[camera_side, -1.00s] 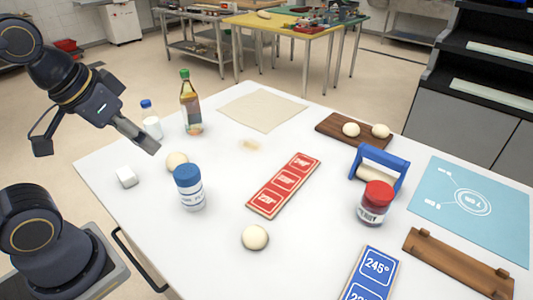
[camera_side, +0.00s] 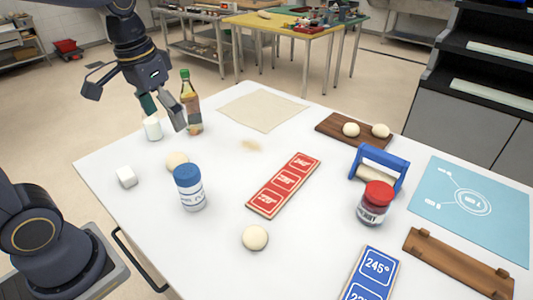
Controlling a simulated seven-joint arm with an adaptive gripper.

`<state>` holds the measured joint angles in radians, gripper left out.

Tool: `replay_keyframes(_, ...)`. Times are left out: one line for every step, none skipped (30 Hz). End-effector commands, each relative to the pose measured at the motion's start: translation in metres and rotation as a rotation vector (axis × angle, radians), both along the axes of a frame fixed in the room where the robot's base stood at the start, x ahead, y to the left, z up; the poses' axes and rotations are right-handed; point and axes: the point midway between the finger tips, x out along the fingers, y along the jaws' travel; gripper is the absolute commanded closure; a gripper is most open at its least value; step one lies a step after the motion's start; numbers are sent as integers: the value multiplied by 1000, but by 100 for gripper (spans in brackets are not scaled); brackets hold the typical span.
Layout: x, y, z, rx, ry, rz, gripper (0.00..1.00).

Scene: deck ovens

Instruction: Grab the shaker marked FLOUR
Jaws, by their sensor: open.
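A white shaker with a blue lid (camera_side: 191,196) stands upright on the white table, left of centre; its blue lettering is too small to read surely. A smaller white bottle (camera_side: 153,129) stands behind it, to the left; its top is hidden behind my gripper. My gripper (camera_side: 164,119) is open and empty, pointing down at the far left of the table, close to the small bottle and the glass bottle and apart from the blue-lidded shaker.
A glass bottle with a green cap (camera_side: 191,106) stands beside my gripper. A red card strip (camera_side: 284,185) lies mid-table. A blue-framed roller (camera_side: 379,168) stands right.

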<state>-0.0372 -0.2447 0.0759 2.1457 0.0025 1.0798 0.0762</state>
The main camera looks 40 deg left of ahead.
Motion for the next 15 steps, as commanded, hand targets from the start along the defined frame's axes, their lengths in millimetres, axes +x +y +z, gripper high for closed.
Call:
replay_keyframes(9, 6, -10, -2, 50, 14, 7)
replay_keyframes(13, 8, -15, -2, 71, 20, 7)
replay_keyframes(17, 11, -22, -3, 97, 28, 7)
replay_keyframes(20, 13, -26, -3, 112, 33, 7)
replay_keyframes(21, 14, -30, -3, 126, 36, 7)
replay_keyframes(22, 15, -36, -4, 142, 40, 7)
replay_keyframes(22, 16, -39, -5, 152, 42, 7)
replay_keyframes(21, 16, -43, -6, 160, 43, 7)
replay_keyframes(21, 16, -48, -6, 166, 44, 7)
replay_keyframes(21, 16, -53, -6, 167, 45, 7)
replay_keyframes(20, 16, -58, -6, 169, 45, 7)
replay_keyframes(20, 16, -65, -6, 168, 45, 7)
replay_keyframes(20, 16, -72, -6, 169, 45, 7)
replay_keyframes(20, 16, -79, -6, 170, 45, 7)
replay_keyframes(20, 16, -89, -6, 170, 45, 7)
